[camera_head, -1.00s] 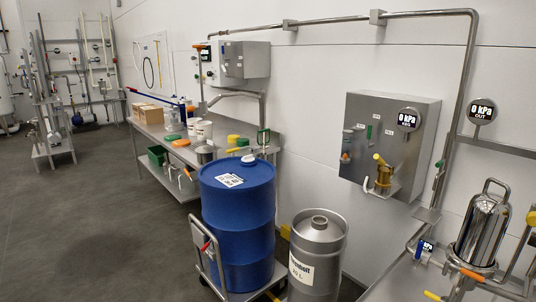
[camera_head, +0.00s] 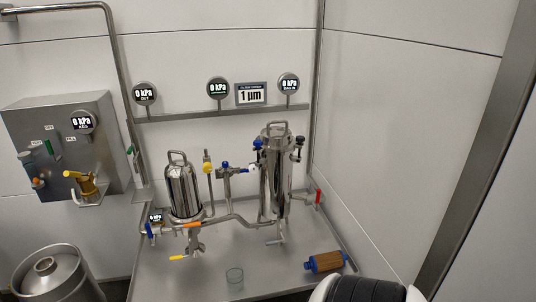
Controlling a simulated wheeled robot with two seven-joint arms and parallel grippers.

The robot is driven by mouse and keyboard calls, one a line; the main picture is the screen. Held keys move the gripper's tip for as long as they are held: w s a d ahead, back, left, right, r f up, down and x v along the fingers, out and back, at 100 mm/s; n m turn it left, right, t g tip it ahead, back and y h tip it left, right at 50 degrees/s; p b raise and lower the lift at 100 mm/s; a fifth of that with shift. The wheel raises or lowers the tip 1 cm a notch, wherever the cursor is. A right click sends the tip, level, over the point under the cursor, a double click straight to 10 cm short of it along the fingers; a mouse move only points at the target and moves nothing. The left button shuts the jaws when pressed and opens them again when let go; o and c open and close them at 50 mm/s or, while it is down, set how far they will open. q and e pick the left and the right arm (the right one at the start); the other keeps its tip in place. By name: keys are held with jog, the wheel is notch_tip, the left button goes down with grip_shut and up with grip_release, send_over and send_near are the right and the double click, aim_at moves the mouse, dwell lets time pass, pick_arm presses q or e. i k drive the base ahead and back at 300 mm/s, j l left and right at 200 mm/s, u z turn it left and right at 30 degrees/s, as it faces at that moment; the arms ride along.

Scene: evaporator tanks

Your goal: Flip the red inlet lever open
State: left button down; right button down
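The red inlet lever (camera_head: 319,197) sits at the right end of the pipework, to the right of the tall steel filter housing (camera_head: 276,175) and near the wall corner. It stands roughly upright at the end of a short pipe; its exact valve position is too small to tell. Neither of my grippers shows in the head view. A white and black rounded part of my own body shows at the bottom right, well below the lever, and nothing touches the lever.
A grey wall box (camera_head: 70,150) and a steel keg (camera_head: 55,275) are at left. Gauges line the wall rail.

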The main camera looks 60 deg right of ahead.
aim_at(316, 206)
jog(key=z, duration=2.4)
